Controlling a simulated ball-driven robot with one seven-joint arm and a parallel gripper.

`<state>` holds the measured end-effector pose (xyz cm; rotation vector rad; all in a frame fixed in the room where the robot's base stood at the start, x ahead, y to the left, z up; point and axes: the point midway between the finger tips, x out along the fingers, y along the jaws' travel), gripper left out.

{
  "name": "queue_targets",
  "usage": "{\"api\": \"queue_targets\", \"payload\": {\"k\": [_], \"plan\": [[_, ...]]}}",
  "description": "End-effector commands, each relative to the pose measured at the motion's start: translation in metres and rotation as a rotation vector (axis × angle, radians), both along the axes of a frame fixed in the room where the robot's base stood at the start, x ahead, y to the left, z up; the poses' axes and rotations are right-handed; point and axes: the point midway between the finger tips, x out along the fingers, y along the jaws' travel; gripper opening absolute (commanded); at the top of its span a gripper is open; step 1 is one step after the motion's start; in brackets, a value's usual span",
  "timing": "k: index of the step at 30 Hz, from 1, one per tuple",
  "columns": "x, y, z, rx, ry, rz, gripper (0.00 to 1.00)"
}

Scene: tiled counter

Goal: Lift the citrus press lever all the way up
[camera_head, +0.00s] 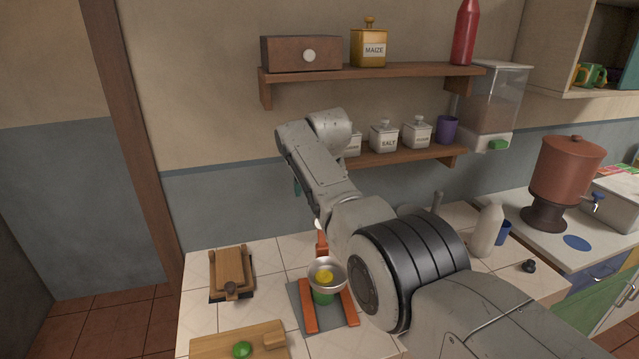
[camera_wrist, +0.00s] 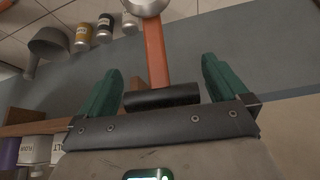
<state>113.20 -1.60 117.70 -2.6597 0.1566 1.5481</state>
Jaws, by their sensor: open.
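In the wrist view the orange lever (camera_wrist: 156,52) ends in a black cross handle (camera_wrist: 162,97). My gripper (camera_wrist: 161,66) is open, with one green finger on each side of the lever and handle. I see no clear contact. In the head view only a bit of green finger shows.
A wooden press (camera_head: 232,270) and a cutting board (camera_head: 215,345) with a green fruit stand left of the citrus press. A white bottle (camera_head: 487,232) stands right. Wall shelves (camera_head: 380,73) with canisters are close behind my arm. A grey pan (camera_wrist: 48,44) shows in the wrist view.

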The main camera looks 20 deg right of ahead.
Motion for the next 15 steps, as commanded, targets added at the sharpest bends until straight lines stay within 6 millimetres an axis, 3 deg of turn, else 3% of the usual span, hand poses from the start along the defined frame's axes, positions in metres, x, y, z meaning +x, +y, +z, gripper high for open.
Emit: {"api": "queue_targets", "payload": {"k": [15], "plan": [[-0.018,0.003,0.035,0.001,-0.006,0.002,1.0]]}}
